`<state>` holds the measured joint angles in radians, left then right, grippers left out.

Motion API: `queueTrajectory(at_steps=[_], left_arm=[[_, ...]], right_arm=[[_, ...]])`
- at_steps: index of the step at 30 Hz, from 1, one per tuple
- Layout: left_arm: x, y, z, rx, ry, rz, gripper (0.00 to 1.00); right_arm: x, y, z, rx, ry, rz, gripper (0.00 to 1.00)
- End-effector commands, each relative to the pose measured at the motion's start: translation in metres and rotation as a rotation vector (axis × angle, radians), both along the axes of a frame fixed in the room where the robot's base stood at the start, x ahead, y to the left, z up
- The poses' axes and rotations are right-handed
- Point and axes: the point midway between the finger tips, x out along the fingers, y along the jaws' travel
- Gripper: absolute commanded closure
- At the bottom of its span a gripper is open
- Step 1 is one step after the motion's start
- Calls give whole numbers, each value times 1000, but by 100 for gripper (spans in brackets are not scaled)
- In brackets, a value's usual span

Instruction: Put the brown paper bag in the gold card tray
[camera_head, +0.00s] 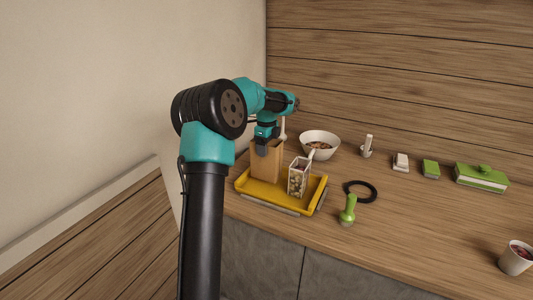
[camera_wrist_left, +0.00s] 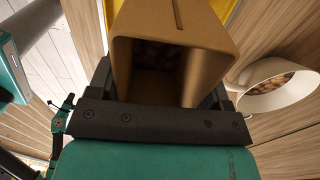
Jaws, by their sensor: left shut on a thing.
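The brown paper bag (camera_head: 266,164) stands upright with its base over the left part of the gold card tray (camera_head: 269,193) in the head view. I cannot tell whether its bottom touches the tray. My left gripper (camera_head: 262,147) is shut on the bag near its top. In the left wrist view the bag (camera_wrist_left: 172,30) sits open between the jaws of the left gripper (camera_wrist_left: 158,95), with part of its dim inside showing. A strip of the gold tray (camera_wrist_left: 228,10) shows beyond it. My right gripper is not in view.
A clear box of nuts (camera_head: 299,178) stands in the tray, right of the bag. A white bowl (camera_head: 319,145) is behind. Small green and white things line the back.

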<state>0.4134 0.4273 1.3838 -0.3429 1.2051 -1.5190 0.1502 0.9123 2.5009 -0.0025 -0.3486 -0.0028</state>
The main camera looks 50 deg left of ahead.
Motion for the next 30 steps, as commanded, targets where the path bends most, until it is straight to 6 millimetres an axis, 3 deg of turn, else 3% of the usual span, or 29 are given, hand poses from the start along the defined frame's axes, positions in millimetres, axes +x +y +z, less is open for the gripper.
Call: queueTrajectory(at_steps=[20, 30], left_arm=[[12, 13, -2, 0, 0, 0, 77], [11, 13, -34, 0, -1, 1, 77]], right_arm=[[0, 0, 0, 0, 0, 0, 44], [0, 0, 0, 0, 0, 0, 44]])
